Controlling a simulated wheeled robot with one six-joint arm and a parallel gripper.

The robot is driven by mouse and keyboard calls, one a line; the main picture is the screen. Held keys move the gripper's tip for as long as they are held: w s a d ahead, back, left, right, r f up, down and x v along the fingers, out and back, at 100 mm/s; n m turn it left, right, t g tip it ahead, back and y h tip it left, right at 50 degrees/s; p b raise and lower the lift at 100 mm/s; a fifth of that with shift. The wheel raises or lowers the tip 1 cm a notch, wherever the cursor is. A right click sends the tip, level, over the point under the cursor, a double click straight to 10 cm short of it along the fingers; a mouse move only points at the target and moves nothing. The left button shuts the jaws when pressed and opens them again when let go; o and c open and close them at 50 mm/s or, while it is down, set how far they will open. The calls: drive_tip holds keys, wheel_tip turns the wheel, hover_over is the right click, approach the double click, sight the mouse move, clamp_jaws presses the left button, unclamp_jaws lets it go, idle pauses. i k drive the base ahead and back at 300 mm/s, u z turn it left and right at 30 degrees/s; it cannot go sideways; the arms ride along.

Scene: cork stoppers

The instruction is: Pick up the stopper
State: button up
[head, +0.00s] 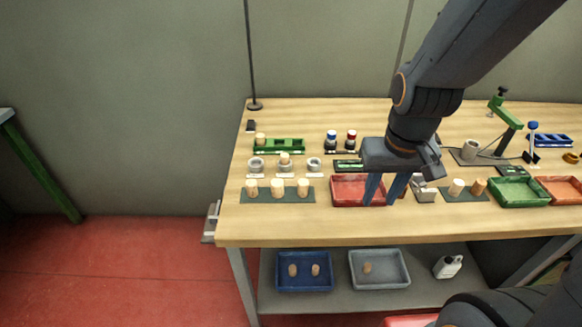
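My gripper (380,202) hangs over the right part of a red tray (343,202) on the bench. Its two dark blue fingers point down and stand apart, with no stopper visible between them. Three pale cork stoppers stand on a dark mat (265,198) left of the tray: a left one (252,187), a middle one (277,187) and a right one (303,187). Right of my gripper, a pale stopper (456,187) and a more orange stopper (479,186) are on another mat. Another stopper (284,158) is at the middle grey ring, and one (260,139) is at a green holder (285,145).
A green tray (519,192) and an orange tray (561,189) are at right. A green-armed stand (507,123) rises behind. On the lower shelf, a blue bin (304,286) and a grey bin (379,281) hold stoppers.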

sight(284, 156)
drive_tip(key=u, duration=0.05)
drive_tip(key=k, duration=0.65)
drive_tip(key=i, duration=1.15)
drive_tip(key=u, duration=0.7)
